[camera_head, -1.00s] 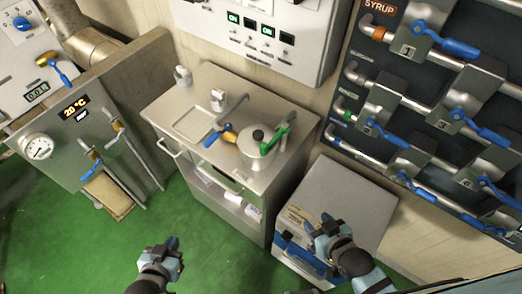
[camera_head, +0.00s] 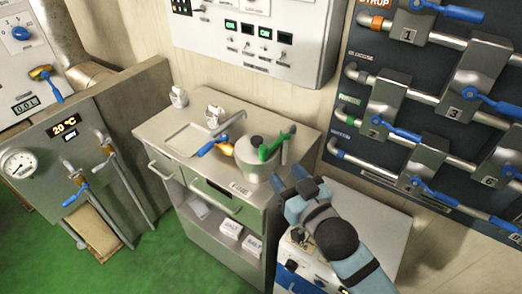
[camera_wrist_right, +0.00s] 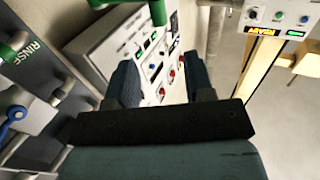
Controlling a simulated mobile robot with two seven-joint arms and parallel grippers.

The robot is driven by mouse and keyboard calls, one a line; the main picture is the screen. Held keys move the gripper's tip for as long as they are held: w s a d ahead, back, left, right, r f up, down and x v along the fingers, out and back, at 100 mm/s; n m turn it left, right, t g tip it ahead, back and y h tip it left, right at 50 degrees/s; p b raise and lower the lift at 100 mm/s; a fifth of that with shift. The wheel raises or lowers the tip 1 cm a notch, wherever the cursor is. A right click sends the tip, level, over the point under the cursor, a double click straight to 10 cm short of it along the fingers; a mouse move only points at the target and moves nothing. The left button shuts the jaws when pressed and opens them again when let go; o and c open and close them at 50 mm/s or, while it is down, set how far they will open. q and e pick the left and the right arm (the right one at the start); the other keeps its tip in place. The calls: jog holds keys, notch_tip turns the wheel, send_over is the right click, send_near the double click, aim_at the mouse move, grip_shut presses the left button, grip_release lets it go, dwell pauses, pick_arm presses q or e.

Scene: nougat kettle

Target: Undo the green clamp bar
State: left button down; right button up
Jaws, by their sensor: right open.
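The green clamp bar (camera_head: 277,144) slants across the top of the steel kettle (camera_head: 254,166), which stands at the right of the steel counter. A black knob (camera_head: 256,142) sits beside the bar on the lid. My right gripper (camera_head: 289,178) is open and empty, in front and to the right of the kettle, apart from the bar in the picture. In the right wrist view its two dark fingers (camera_wrist_right: 163,82) stand apart with nothing between them. A green piece (camera_wrist_right: 157,12) shows at that view's top edge; I cannot tell whether it is the bar. My left gripper is out of view.
A blue-handled tap (camera_head: 213,144) sits left of the kettle, near the sink (camera_head: 186,138). A white cabinet (camera_head: 372,212) stands right of the counter, under my right arm. Valve pipes with blue levers (camera_head: 398,130) fill the right wall. A switch box (camera_head: 262,45) hangs above.

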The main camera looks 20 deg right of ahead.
aim_at(266, 150)
jog(key=w, duration=0.3)
jog(key=w+a, duration=0.1)
jog(key=w, duration=0.3)
jog(key=w+a, duration=0.1)
jog(key=w, duration=0.2)
jog(key=shift+w, duration=0.4)
grip_shut()
